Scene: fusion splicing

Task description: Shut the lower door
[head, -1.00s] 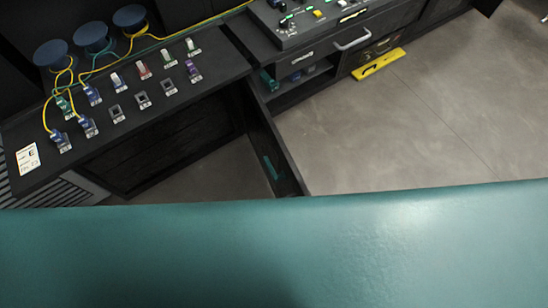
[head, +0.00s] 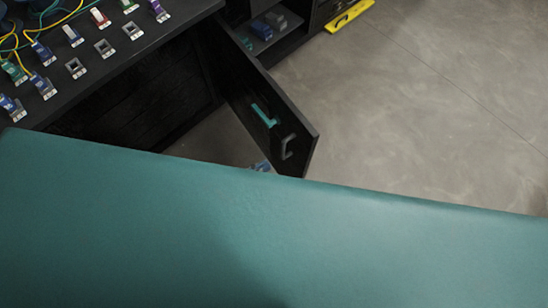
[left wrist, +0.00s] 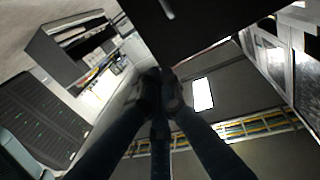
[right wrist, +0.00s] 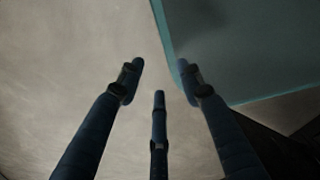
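The lower door (head: 235,85) is a dark panel standing wide open under the bench in the head view. It has a grey pull handle (head: 287,146) near its free end and a teal strip on its face. A small blue-grey part of my left gripper (head: 262,166) shows low beside the door, mostly hidden by my own teal body. In the left wrist view my left gripper (left wrist: 160,84) has its fingertips together, with nothing seen in them. A dark panel with a light handle (left wrist: 167,9) is above them, apart. My right gripper (right wrist: 160,82) is open and empty over the floor.
The black bench top (head: 130,65) carries several small coloured connectors and yellow and green cables. A yellow object (head: 348,15) lies by the cabinets at the back. The grey floor (head: 430,100) right of the door is clear.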

